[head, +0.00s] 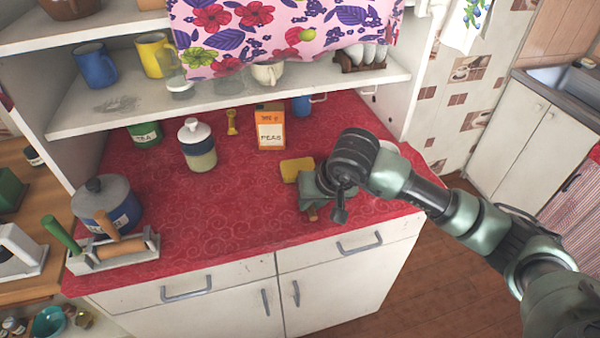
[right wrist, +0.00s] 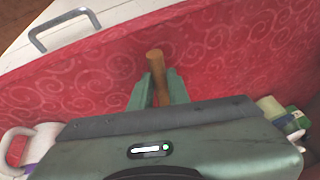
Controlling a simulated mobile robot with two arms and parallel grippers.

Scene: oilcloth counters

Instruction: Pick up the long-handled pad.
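The long-handled pad shows its yellow pad (head: 297,169) on the red counter in the head view, just behind my right gripper (head: 312,205). Its brown wooden handle runs toward the counter's front, mostly hidden by the gripper; a short end shows below. In the right wrist view, the handle (right wrist: 156,62) passes between the two green fingertips of my right gripper (right wrist: 160,88). The fingers sit close on both sides of it, with no clear gap. The yellow pad is hidden there behind the gripper body. My left gripper is not in view.
On the counter stand a peas box (head: 270,127), a lidded jar (head: 197,145), a blue pot (head: 106,203) and a holder (head: 115,252) with a green-handled tool. A shelf (head: 130,110) with mugs overhangs the back. The middle front of the counter is clear.

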